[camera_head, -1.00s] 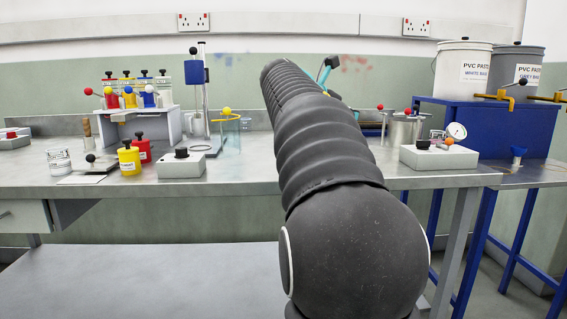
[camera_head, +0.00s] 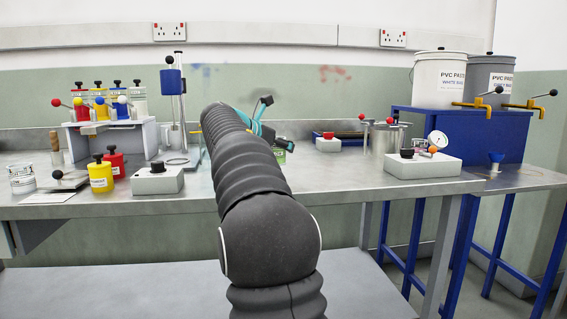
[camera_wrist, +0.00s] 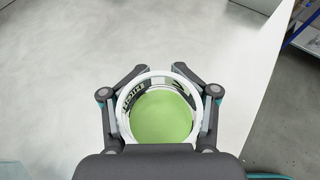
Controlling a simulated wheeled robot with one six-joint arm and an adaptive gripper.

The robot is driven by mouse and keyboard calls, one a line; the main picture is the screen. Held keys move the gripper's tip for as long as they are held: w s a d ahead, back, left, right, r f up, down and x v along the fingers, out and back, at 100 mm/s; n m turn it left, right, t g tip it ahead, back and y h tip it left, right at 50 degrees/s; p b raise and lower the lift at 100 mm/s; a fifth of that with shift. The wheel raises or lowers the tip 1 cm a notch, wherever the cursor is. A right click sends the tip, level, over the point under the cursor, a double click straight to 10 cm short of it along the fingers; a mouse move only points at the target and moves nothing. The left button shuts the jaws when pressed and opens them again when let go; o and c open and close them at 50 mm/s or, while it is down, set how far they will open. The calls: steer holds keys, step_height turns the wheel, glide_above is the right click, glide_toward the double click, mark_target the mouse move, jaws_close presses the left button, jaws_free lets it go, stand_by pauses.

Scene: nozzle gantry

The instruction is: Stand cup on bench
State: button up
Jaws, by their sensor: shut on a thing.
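The cup (camera_wrist: 160,118) shows from above in the wrist view, with a whitish round rim, dark lettering on its wall and green contents. My gripper (camera_wrist: 161,104) is shut on it, one finger on each side. The cup looks upright. The pale grey bench top (camera_wrist: 62,75) spreads beneath and around it. In the head view my gripper (camera_head: 262,125) is over the metal bench (camera_head: 335,180), largely hidden behind my arm. A small green patch beside it may be part of the cup. I cannot tell whether the cup's base touches the bench.
A grey box with a gauge (camera_head: 424,165) and a metal pot (camera_head: 384,140) stand to the right. A grey box with a black knob (camera_head: 157,181), a yellow bottle (camera_head: 100,177) and a stand (camera_head: 177,115) are to the left. The bench front between them looks clear.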

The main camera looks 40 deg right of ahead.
mark_target(283, 160)
steer(key=shift+f+b, duration=0.75)
steer(key=shift+f, duration=1.25)
steer(key=shift+f, duration=0.25)
steer(key=o, duration=1.4)
steer(key=shift+c, duration=0.2)
steer(key=shift+r, duration=0.1)
steer(key=shift+w+a+r, duration=0.1)
steer(key=shift+a+r, duration=0.05)
steer(key=shift+r, duration=0.05)
steer(key=p+v, duration=0.1)
steer(key=v, duration=1.1)
steer(key=shift+f, duration=0.1)
